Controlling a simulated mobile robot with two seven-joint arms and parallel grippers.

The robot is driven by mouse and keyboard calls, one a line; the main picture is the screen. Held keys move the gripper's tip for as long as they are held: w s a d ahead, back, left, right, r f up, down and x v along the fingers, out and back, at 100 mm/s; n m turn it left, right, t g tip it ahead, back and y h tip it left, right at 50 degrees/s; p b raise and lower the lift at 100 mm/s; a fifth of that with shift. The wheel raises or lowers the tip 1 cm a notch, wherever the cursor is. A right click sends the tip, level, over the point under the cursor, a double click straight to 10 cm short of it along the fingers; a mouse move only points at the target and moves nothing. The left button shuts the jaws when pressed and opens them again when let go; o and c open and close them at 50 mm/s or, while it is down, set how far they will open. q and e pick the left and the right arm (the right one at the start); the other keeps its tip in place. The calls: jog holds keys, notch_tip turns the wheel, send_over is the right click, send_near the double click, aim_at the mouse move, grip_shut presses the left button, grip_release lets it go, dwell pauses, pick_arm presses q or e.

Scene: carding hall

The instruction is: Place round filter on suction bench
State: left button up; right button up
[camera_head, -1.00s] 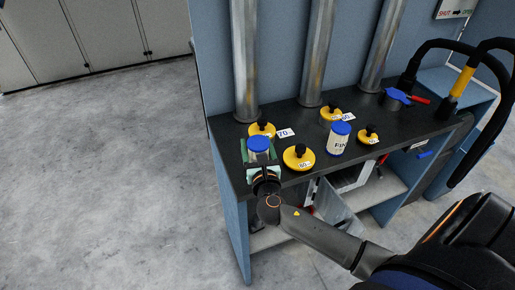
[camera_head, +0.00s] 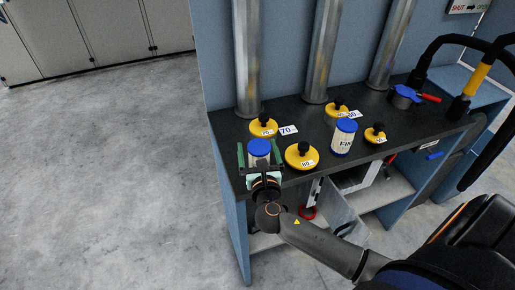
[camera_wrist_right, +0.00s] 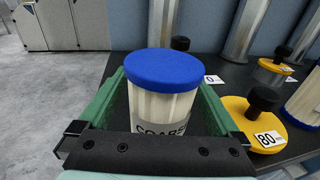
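A round pleated filter with a blue cap (camera_head: 259,147) is at the front left of the dark-topped bench (camera_head: 290,112). In the right wrist view the blue-capped filter (camera_wrist_right: 165,72) is upright, with a partly hidden label that seems to read COARSE. My right gripper (camera_head: 259,158) has one green finger on each side of it. Gaps show between filter and fingers, so the gripper looks open around it. The filter's foot is hidden by the gripper. A second blue-capped filter (camera_head: 343,141), marked FIN..., stands further right. My left gripper is not in view.
Yellow lids with black knobs, such as the 70 lid (camera_head: 262,132) and the 80 lid (camera_head: 301,161), sit close by. Metal ducts (camera_head: 246,60) rise along the back. A blue clamp with a red handle (camera_head: 405,93) and black hoses are at the right. Open floor lies left.

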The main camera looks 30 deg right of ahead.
jog(key=shift+r, duration=0.15)
jog(key=v, duration=1.2)
jog(key=shift+b, duration=0.3)
